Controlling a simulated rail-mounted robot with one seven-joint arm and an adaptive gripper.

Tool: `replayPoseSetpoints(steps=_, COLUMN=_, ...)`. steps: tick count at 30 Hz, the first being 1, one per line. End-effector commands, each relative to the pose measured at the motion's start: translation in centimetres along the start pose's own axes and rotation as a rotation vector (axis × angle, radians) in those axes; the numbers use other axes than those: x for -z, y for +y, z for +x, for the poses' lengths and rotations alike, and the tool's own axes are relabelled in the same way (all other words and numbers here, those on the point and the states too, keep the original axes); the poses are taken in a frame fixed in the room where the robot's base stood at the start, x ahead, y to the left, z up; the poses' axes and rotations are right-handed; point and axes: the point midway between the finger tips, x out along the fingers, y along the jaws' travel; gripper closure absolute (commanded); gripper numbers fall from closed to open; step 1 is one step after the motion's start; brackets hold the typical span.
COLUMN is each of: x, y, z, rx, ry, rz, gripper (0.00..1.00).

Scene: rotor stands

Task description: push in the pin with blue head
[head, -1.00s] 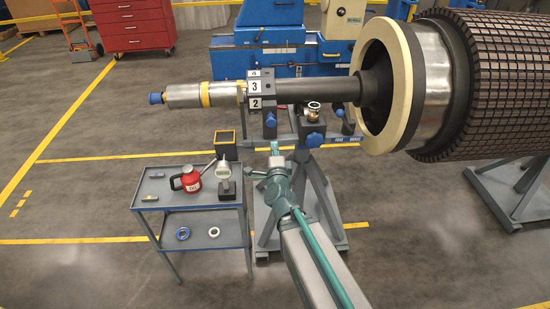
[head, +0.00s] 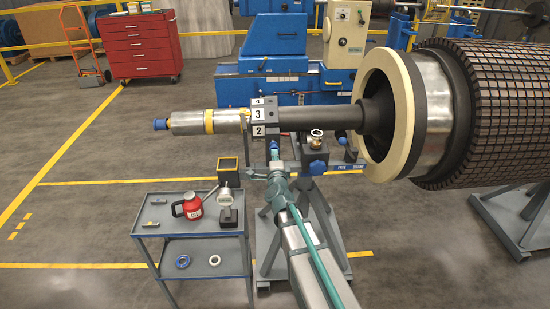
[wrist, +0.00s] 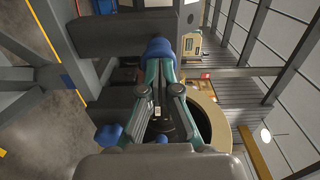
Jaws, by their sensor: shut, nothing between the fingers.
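The pin's blue head (head: 274,145) shows under the numbered block (head: 258,114) on the shaft in the head view. In the wrist view the blue head (wrist: 160,47) lies straight ahead, just beyond my fingertips. My gripper (head: 275,163) is below the blue head in the head view. Its teal fingers (wrist: 160,73) are shut and empty, pointing at the blue head. I cannot tell whether the tips touch it. The pin's shank is hidden.
A stand with a blue knob (head: 318,168) is just right of my gripper. The large rotor (head: 490,110) is at the right. A cart (head: 160,213) with a red can (head: 188,206) and a gauge (head: 227,200) stands at the left.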

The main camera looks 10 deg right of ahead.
Motion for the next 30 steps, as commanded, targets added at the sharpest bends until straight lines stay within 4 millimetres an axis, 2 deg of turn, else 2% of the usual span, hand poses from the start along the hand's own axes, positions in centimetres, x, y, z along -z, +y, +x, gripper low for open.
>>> replayPoseSetpoints(steps=8, x=0.0, y=0.0, z=0.2, rx=0.000, ry=0.000, rz=0.000, gripper=1.00)
replayPoseSetpoints(steps=15, x=-0.1, y=0.1, z=3.7, rx=0.002, ry=0.000, rz=-0.001, gripper=1.00)
replayPoseSetpoints(steps=17, x=0.0, y=0.0, z=4.2, rx=0.002, ry=0.000, rz=-0.001, gripper=1.00)
replayPoseSetpoints(steps=30, x=0.0, y=-0.2, z=3.9, rx=0.004, ry=0.001, rz=-0.001, gripper=1.00)
